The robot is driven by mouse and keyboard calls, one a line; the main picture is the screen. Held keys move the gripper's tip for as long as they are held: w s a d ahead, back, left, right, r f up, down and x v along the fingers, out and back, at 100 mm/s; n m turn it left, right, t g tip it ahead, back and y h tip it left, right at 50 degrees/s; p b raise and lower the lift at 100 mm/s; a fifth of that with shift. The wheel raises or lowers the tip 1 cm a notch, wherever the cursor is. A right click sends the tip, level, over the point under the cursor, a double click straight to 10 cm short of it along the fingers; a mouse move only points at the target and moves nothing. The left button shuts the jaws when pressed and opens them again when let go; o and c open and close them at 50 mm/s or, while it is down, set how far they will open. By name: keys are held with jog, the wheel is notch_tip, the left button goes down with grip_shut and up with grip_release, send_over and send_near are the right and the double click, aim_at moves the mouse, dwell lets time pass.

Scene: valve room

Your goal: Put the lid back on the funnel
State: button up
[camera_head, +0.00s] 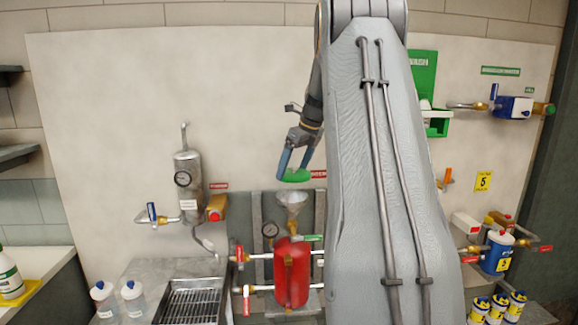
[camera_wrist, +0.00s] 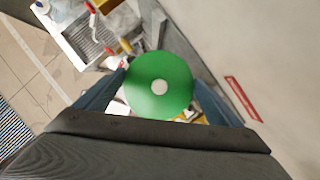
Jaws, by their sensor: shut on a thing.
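My gripper (camera_head: 297,168) is shut on a round green lid (camera_head: 296,176) and holds it in the air. In the head view the lid is just above the open top of a pale funnel (camera_head: 292,197), with a gap between them. The funnel stands over a red tank (camera_head: 291,272). In the wrist view the lid (camera_wrist: 160,86) is a green disc with a white centre, between the two blue fingers (camera_wrist: 160,98). The lid hides most of what is beneath it there, and I cannot make out the funnel in that view.
My arm covers the middle right of the head view. Left of the red tank are a steel vessel with a gauge (camera_head: 188,180), a drain grate (camera_head: 190,300) and two bottles (camera_head: 132,298). A blue tank (camera_head: 497,252) stands at right. The wall left of the gripper is clear.

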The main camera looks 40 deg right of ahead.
jog(key=shift+w+a+f+b, duration=0.1)
jog(key=shift+a+f+b, duration=0.05)
jog(key=shift+f+b, duration=0.45)
jog(key=shift+w+a+f+b, duration=0.1)
jog(key=shift+f+b, duration=0.4)
jog(key=shift+f, duration=0.1)
jog(key=shift+c, duration=0.2)
jog(key=shift+s+f+b, duration=0.1)
jog(key=shift+f+b, duration=0.65)
jog(key=shift+f, duration=1.15)
jog(key=shift+p, duration=0.55)
jog(key=shift+f+p, duration=0.15)
jog(key=shift+p, duration=0.45)
dwell(0.6)
jog(key=o, duration=0.9)
